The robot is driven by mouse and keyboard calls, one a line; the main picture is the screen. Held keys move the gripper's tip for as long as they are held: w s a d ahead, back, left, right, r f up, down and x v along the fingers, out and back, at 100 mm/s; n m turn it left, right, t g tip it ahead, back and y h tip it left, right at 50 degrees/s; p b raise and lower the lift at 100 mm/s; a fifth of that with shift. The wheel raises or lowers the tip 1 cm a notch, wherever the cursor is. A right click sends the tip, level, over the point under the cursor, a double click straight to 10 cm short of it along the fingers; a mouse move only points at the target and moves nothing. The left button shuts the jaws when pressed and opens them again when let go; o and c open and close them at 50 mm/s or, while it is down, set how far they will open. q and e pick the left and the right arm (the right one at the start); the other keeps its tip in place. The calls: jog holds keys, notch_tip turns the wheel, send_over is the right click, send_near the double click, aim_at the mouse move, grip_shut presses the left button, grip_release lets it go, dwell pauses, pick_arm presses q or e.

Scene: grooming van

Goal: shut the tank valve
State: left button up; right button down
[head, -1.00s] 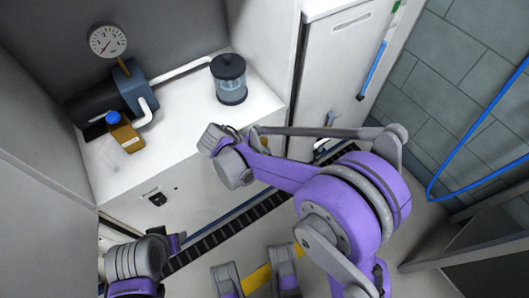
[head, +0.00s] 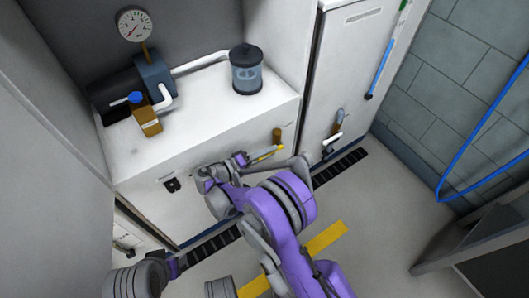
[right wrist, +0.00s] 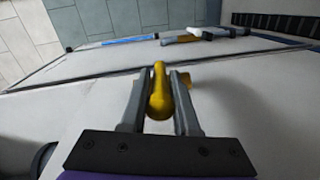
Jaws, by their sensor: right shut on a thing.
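The tank valve shows on the front of the white cabinet in the head view, with a brownish fitting (head: 277,135) and a yellow lever (head: 266,153) pointing left and slightly down. My right gripper (head: 244,159) is at the lever's left end. In the right wrist view my right gripper (right wrist: 158,85) has a finger on each side of the yellow lever (right wrist: 158,95) and is shut on it. The fingers hide part of the lever. Only grey and purple links of my left arm show at the lower left; its gripper is not in view.
A tall white cabinet (head: 350,70) stands to the right. The floor on the right (head: 385,200) is clear.

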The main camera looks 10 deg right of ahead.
jog(key=shift+f+h, duration=0.2)
jog(key=shift+h, duration=0.3)
jog(key=c, duration=0.8)
grip_release()
jog(key=p+v, duration=0.2)
jog(key=v, duration=0.8)
jog(key=shift+s+a, duration=0.25)
jog(key=shift+a, duration=0.1)
jog(key=shift+s+f, duration=0.1)
